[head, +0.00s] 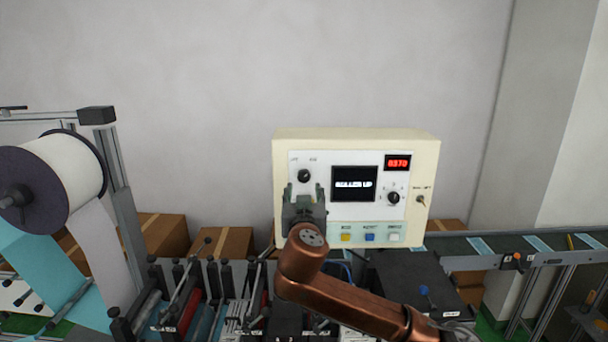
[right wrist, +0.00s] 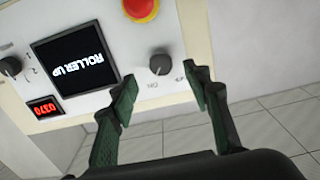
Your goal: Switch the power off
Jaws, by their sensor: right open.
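The cream control box (head: 430,150) stands in front of the wall with a white front panel. A black rotary knob (head: 303,176) sits at the panel's upper left, with small labels above it, one reading ON. The knob also shows in the right wrist view (right wrist: 160,62), beyond and between the fingertips; which way it points is unclear. My right gripper (head: 304,192) is open and empty, just below the knob and in front of the panel. Its green-padded fingers (right wrist: 160,80) straddle the knob's line, with no visible contact. My left gripper is not in view.
The panel has a screen (head: 355,184) reading ROLLER UP, a red 0370 display (head: 397,162), a second knob (head: 393,198) and coloured buttons (head: 370,238). A red stop button (right wrist: 140,8) is close to the knob. A large roll (head: 65,180) stands left; a conveyor (head: 480,244) runs right.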

